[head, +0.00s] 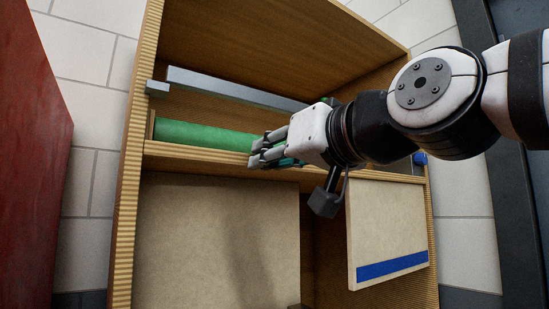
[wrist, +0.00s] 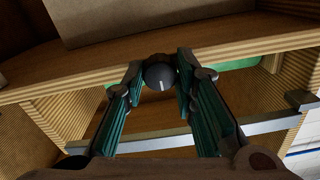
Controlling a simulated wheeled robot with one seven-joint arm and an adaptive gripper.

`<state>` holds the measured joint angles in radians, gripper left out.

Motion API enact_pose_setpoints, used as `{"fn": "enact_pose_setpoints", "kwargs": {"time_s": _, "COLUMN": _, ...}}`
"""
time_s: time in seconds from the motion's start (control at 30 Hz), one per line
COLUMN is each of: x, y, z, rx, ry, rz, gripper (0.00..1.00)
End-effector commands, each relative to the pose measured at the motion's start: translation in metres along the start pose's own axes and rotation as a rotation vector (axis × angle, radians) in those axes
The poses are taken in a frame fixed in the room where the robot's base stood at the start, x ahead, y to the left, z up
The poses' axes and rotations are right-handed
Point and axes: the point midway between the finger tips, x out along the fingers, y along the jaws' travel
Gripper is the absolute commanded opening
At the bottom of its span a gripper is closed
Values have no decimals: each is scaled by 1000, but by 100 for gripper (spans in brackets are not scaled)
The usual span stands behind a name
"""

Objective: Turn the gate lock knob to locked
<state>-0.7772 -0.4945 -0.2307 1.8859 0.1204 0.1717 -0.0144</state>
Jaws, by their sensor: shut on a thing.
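The knob (wrist: 158,76) is a small dark round knob with a short white mark on its face. It sits at the edge of a wooden shelf in the wrist view, between the tips of my gripper (wrist: 159,72). The white mark points roughly up and down in that view. My gripper is shut on the knob, with a green-padded finger on each side. In the head view my gripper (head: 262,156) is at the shelf's front edge, and the knob is hidden behind the fingers.
A green roll (head: 200,135) lies on the shelf of the wooden cabinet (head: 122,220), beneath a grey metal bar (head: 235,88). Below hang a large plain panel (head: 215,235) and a smaller panel with a blue stripe (head: 390,225). A red surface (head: 28,160) stands at the left.

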Motion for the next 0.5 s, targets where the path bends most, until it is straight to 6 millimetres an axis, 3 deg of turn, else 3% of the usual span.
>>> {"fn": "enact_pose_setpoints", "kwargs": {"time_s": 0.5, "x": 1, "y": 2, "z": 1, "rx": 338, "ry": 1, "rz": 1, "gripper": 0}}
